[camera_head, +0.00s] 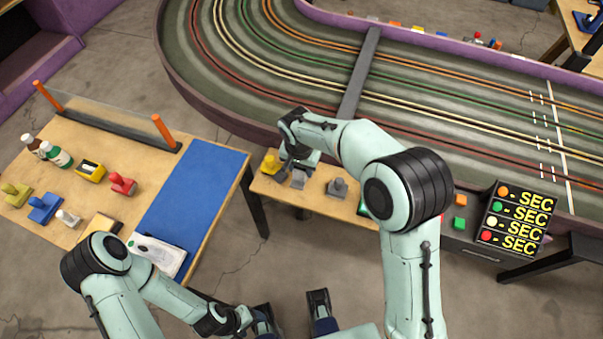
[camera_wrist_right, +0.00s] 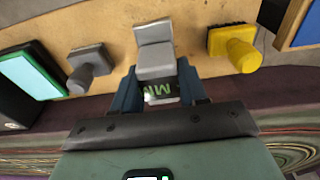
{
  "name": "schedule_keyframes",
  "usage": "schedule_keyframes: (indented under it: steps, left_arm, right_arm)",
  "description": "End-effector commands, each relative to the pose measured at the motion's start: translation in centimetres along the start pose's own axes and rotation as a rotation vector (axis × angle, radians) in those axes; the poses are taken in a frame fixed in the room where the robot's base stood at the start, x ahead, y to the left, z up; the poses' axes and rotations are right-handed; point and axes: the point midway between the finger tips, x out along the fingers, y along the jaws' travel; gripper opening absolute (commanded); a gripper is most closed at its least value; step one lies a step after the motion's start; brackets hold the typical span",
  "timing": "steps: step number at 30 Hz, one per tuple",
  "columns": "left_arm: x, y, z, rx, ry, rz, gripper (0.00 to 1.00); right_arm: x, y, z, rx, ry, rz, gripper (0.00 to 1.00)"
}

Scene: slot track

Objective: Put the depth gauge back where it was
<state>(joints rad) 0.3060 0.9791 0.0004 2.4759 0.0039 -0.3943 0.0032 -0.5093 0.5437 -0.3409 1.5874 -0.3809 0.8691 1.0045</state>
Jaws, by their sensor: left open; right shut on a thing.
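The depth gauge (camera_wrist_right: 160,92), a dark piece with green "MM" lettering, is between the blue fingers of my right gripper (camera_wrist_right: 160,100), which is shut on it. A grey stepped block (camera_wrist_right: 155,52) adjoins it at the narrow bench; I cannot tell whether it is part of the gauge or a separate rest. In the head view my right gripper (camera_head: 290,164) is low over the bench, partly hidden by its arm, beside the grey block (camera_head: 299,178). My left gripper (camera_head: 292,318) is open and empty at the bottom, away from the benches.
On the narrow bench (camera_wrist_right: 120,45), a yellow-handled black block (camera_wrist_right: 238,48) and a grey knobbed piece (camera_wrist_right: 88,65) flank the gauge. The slot track (camera_head: 300,75) lies behind. The left table (camera_head: 110,180) holds several tools, bottles and a blue mat (camera_head: 190,190).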

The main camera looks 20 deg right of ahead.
Motion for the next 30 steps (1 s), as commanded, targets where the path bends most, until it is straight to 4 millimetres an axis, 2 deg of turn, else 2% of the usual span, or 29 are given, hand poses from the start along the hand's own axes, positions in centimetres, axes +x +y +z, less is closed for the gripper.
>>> schedule_keyframes:
  steps: [7,19,20,21,22,30]
  left_arm:
    - [0.3,-0.1,-0.2,0.0,0.006,0.001,0.68]
    - [0.5,-0.1,-0.3,0.001,0.01,0.002,0.68]
    - [0.5,-0.1,-0.3,0.001,0.01,0.002,0.68]
    - [0.5,-0.1,-0.3,0.001,0.01,0.002,0.68]
    - [0.5,-0.1,-0.3,0.001,0.01,0.002,0.68]
    - [0.4,-0.1,-0.3,0.001,0.009,0.002,0.68]
  right_arm:
    - [3.5,0.1,0.5,0.0,-0.002,0.003,0.02]
    - [4.1,0.0,0.5,-0.001,-0.001,0.001,0.02]
    - [4.0,0.1,0.5,-0.001,-0.001,0.001,0.49]
    - [4.0,0.0,0.5,-0.001,-0.001,0.001,0.62]
    - [4.0,0.1,0.5,-0.001,-0.001,0.001,0.68]
    - [3.9,0.1,0.5,0.0,-0.001,0.002,0.68]
